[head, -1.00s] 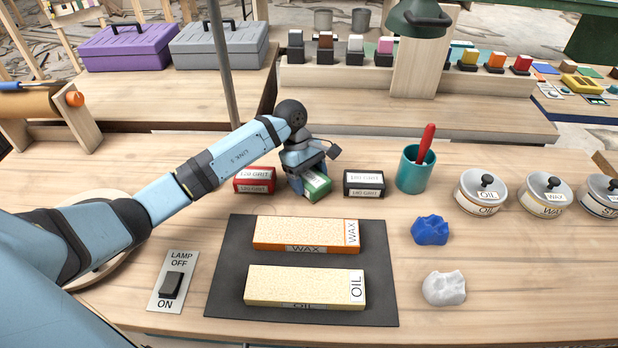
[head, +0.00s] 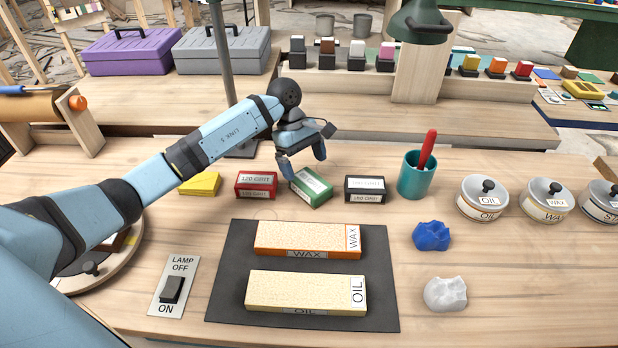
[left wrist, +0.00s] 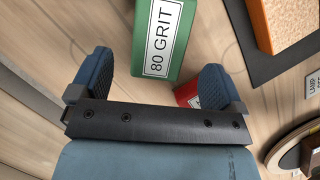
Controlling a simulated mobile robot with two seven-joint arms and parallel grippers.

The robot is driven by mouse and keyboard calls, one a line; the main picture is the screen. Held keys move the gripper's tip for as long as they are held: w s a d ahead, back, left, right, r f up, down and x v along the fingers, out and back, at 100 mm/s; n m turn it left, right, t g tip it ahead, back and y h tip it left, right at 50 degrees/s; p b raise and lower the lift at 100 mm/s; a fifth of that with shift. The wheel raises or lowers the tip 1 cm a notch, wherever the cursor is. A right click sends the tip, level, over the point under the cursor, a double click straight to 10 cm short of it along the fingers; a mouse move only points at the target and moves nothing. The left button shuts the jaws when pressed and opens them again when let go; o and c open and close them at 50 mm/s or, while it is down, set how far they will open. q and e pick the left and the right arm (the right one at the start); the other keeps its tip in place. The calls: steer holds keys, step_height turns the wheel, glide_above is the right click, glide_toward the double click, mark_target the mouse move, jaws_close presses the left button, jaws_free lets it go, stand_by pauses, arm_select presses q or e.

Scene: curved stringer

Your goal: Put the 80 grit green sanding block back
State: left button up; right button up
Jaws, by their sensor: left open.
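The green sanding block (head: 311,187) rests on the bench between the red and black blocks, turned at an angle to them. In the left wrist view the green block (left wrist: 160,40) shows its "80 GRIT" label. My left gripper (head: 302,167) is open and empty, just above and slightly left of the green block. In the left wrist view its two blue fingers (left wrist: 150,82) stand apart, with the green block beyond their tips. My right gripper is not in view.
A red 120 grit block (head: 256,186) and a black 180 grit block (head: 364,189) flank it. A yellow block (head: 200,184) lies farther left. A teal cup (head: 417,176) stands to the right. A dark mat (head: 232,280) with two stones lies in front.

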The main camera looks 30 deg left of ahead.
arm_select(q)
steer(key=v, duration=0.6)
steer(key=shift+f, duration=0.1)
stand_by(0.3)
